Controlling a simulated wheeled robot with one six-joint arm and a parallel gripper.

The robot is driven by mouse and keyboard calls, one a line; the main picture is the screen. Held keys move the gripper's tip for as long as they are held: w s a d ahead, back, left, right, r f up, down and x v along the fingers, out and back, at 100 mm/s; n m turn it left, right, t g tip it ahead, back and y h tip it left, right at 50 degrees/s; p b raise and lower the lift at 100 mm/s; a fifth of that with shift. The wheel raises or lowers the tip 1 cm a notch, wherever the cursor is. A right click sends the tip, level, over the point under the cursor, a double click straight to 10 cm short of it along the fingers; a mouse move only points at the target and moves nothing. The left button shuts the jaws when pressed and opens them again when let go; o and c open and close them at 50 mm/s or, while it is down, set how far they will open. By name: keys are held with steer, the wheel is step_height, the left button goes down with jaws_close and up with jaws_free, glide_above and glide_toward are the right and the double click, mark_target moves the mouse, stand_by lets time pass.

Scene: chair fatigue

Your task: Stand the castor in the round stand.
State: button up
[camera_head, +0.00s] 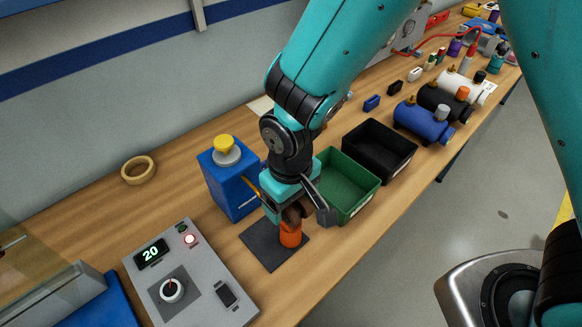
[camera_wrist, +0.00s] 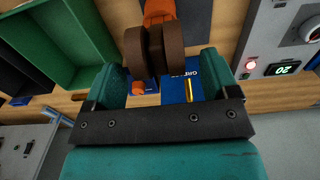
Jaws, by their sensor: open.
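The castor's brown twin wheels (camera_wrist: 152,48) are between the two teal fingers of my gripper (camera_wrist: 160,80) in the wrist view, with gaps at the sides. My gripper is open. In the head view the brown wheels (camera_head: 294,213) show partly under my gripper (camera_head: 292,203). Just below them is an orange round piece (camera_head: 290,235) over a dark square pad (camera_head: 260,247). I cannot tell whether the orange piece is part of the castor or separate. A tan open ring (camera_head: 138,170), which looks like the round stand, lies flat and empty on the bench at left.
A blue box (camera_head: 230,187) with a yellow-topped knob stands just left of my gripper. A grey control panel (camera_head: 190,280) showing 20 is in front. Green (camera_head: 345,183) and black (camera_head: 380,149) bins stand at right. Bare bench surrounds the ring.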

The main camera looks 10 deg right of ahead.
step_height(320, 180, up, 16)
steer(key=b, duration=0.2)
steer(key=shift+r, duration=0.15)
steer(key=shift+d+b, duration=0.1)
steer(key=shift+b, duration=0.2)
steer(key=s+d+f+y+b, duration=0.1)
steer(key=s+d+y+b, duration=0.2)
steer(key=s+d, duration=0.6)
steer(key=shift+s+d+y+b, duration=0.3)
steer(key=shift+s+d+y, duration=0.05)
steer(key=shift+s+y, duration=0.3)
steer(key=shift+f, duration=0.1)
